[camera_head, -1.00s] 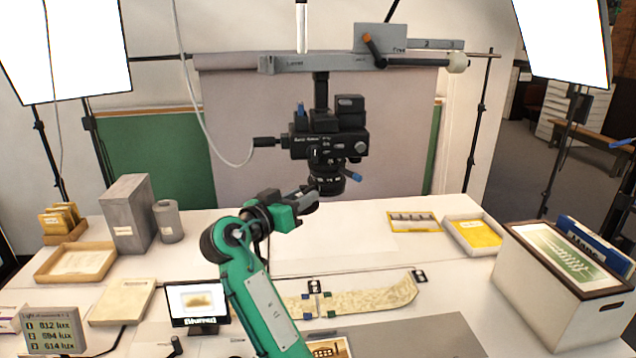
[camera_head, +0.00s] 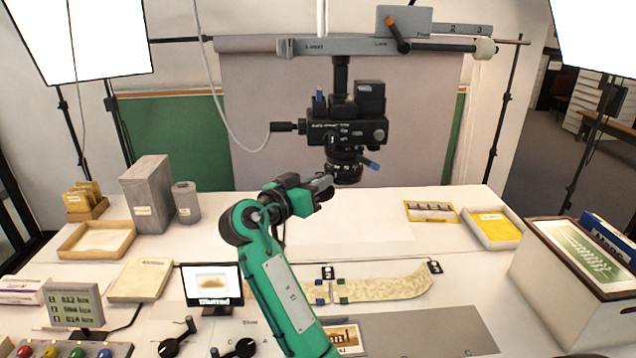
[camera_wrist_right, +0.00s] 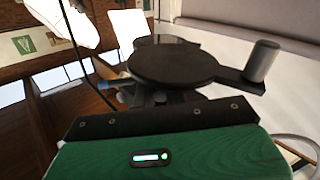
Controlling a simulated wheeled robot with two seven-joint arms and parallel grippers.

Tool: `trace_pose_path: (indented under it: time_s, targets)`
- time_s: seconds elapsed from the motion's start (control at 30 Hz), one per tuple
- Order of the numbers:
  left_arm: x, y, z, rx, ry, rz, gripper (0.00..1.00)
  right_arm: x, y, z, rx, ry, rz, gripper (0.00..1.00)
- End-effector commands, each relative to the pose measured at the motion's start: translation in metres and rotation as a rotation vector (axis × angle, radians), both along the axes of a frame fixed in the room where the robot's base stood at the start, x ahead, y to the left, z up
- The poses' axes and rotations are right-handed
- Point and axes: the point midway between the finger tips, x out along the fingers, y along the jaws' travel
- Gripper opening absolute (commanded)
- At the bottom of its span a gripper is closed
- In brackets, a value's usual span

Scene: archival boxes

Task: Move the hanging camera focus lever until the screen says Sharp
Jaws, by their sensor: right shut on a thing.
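The black camera (camera_head: 345,125) hangs lens down from a grey overhead arm. A short lever with a blue tip (camera_head: 371,165) sticks out right from its lens (camera_head: 345,170). My right gripper (camera_head: 324,183) is at the lens's lower left, shut on what seems to be the focus lever; the jaws hide the held part. The right wrist view shows a dark round disc (camera_wrist_right: 170,65) with a side arm ending in a grey cylinder (camera_wrist_right: 262,62), above my green gripper body. The small screen (camera_head: 212,287) shows a blurry picture and seems to read "Blurred". My left gripper is out of view.
A patterned strip (camera_head: 385,288) lies on the white table below the camera. Grey boxes (camera_head: 148,195) and a tray (camera_head: 97,240) stand left, a yellow-lined tray (camera_head: 492,230) and large file box (camera_head: 570,280) right. Knobs and coloured buttons (camera_head: 78,352) sit at the front left.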

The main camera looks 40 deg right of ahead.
Motion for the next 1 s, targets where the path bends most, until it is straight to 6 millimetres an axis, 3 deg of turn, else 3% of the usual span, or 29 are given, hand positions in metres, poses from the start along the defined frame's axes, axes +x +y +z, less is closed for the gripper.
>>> trace_pose_path:
  time_s: [0.43,1.0]
  targets:
    - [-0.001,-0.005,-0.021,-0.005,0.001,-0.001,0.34,-0.019,-0.007,-0.002,0.001,-0.005,0.217,0.00]
    - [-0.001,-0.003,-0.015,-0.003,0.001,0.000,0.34,-0.031,-0.014,0.001,0.000,-0.002,0.500,0.00]
